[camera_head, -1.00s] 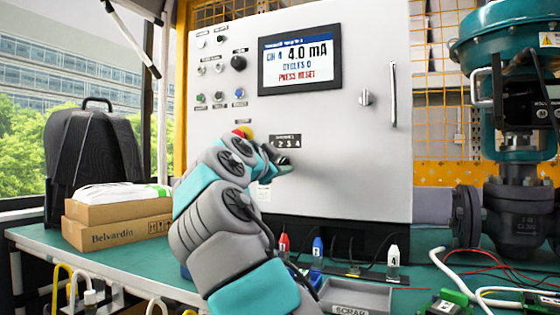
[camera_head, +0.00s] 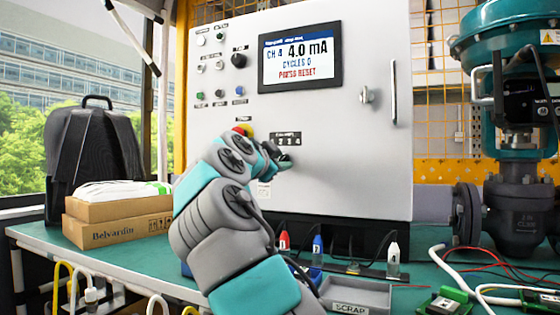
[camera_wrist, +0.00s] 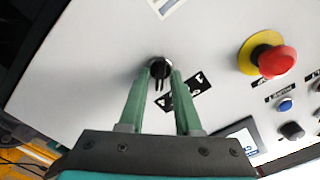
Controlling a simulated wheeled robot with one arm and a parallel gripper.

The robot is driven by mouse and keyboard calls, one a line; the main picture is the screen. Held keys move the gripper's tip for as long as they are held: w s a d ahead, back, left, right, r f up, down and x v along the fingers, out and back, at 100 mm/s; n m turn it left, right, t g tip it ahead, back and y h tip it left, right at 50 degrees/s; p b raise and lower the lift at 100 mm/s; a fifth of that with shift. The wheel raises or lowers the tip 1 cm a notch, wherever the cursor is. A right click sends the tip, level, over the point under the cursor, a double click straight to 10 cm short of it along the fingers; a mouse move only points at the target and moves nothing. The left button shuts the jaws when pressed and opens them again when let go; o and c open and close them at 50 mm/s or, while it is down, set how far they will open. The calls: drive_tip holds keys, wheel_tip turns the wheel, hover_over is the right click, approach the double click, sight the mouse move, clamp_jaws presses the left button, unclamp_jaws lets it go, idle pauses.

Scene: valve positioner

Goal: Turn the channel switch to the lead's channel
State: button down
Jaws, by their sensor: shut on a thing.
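The channel switch (camera_wrist: 159,72) is a small black knob on the light grey cabinet front. In the wrist view it sits between the green fingertips of my gripper (camera_wrist: 164,82), which is shut on it. A black number plate (camera_wrist: 188,93) lies beside it; in the head view this channel plate (camera_head: 286,139) shows above my gripper (camera_head: 284,158), which mostly hides the knob. The screen (camera_head: 300,60) reads CH 4, 4.0 mA, CYCLES 0, PRESS RESET. Below the cabinet stand a red lead (camera_head: 284,242), a blue lead (camera_head: 318,248) and a white lead (camera_head: 393,262) marked 4.
A red emergency button (camera_wrist: 278,60) on a yellow collar is close to my gripper. Smaller buttons and a black knob (camera_head: 239,61) are at the upper left. A scrap tray (camera_head: 372,295) lies on the green bench. The valve (camera_head: 518,190) stands at right.

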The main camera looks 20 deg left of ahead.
drive_tip(key=n+p, duration=0.1)
drive_tip(key=n, duration=0.2)
drive_tip(key=shift+n+p, duration=0.3)
drive_tip(key=shift+n, duration=0.9)
drive_tip(key=c, duration=0.9)
unclamp_jaws()
drive_tip(key=shift+a, duration=0.1)
drive_tip(key=s+b, duration=0.2)
drive_tip(key=s, duration=0.5)
drive_tip(key=shift+s+a, duration=0.3)
drive_tip(key=shift+s, duration=0.05)
